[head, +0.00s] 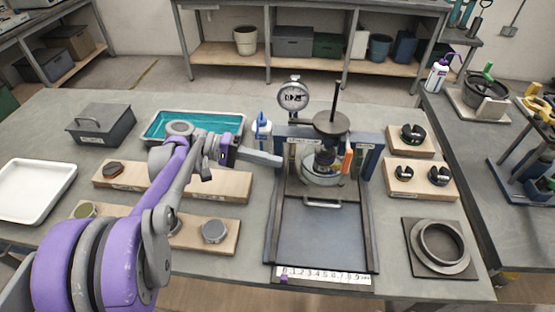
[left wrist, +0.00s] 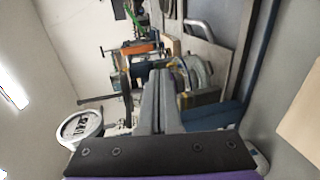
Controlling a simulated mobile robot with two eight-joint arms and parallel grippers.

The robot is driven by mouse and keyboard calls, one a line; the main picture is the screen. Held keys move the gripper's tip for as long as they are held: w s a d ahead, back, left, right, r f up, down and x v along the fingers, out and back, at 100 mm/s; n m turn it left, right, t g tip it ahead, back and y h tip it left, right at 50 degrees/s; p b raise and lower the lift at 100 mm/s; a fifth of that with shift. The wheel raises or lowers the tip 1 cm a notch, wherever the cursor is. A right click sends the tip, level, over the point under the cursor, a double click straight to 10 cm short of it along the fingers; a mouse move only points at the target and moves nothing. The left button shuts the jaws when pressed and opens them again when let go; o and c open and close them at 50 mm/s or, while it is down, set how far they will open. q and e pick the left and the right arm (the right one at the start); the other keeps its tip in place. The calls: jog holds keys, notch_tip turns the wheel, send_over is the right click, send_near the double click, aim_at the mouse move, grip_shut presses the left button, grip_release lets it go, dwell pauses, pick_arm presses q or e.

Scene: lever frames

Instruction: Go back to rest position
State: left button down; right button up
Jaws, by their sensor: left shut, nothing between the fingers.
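My left arm, purple and grey, comes in from the lower left of the head view. Its gripper (head: 277,160) is shut and empty, pointing right at the left post of the press-like frame (head: 372,160). I cannot tell whether the tips touch the post. In the left wrist view the two grey fingers (left wrist: 159,78) lie together, with the frame's parts beyond them. The frame carries a round dial gauge (head: 293,96) and a dark disc (head: 331,123) with an upright rod. The gauge also shows in the left wrist view (left wrist: 80,127). My right gripper is in neither view.
Wooden boards (head: 235,186) with small parts, a teal tray (head: 165,122), a grey box (head: 101,124) and a white tray (head: 38,187) stand left of the frame. Boards with black rings (head: 410,147) and a flanged ring (head: 440,246) stand right. The table's front edge is close.

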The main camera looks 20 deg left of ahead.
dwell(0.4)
pick_arm(q)
jog(key=s+d+f+y+p, duration=0.1)
jog(key=s+d+y, duration=0.1)
jog(key=s, duration=0.1)
jog(key=s+d+f+g+y+p, duration=0.1)
jog(key=s+d+f+y, duration=0.1)
jog(key=s+d, duration=0.1)
jog(key=s+d+f+y+p, duration=0.1)
jog(key=s+d+y, duration=0.1)
jog(key=s, duration=0.1)
jog(key=shift+s+d+f+y+p, duration=0.1)
jog(key=shift+d+f+y+p, duration=0.25)
jog(key=shift+f+y, duration=0.05)
jog(key=s+y, duration=0.1)
jog(key=s+f+y+p, duration=0.1)
jog(key=s, duration=0.1)
jog(key=s+f+y, duration=0.1)
jog(key=shift+s+a+m+y, duration=0.3)
jog(key=shift+s+a+m, duration=0.05)
jog(key=shift+a+m, duration=0.05)
jog(key=s+a+y+p, duration=0.1)
jog(key=s+a+f+m+t+y+p, duration=0.1)
jog(key=s+y, duration=0.1)
jog(key=shift+s+a+m, duration=0.3)
jog(key=shift+a, duration=0.05)
jog(key=shift+s+a+m+t+y+p, duration=0.25)
jog(key=shift+a+m+t+y+p, duration=0.2)
jog(key=shift+t+y, duration=0.2)
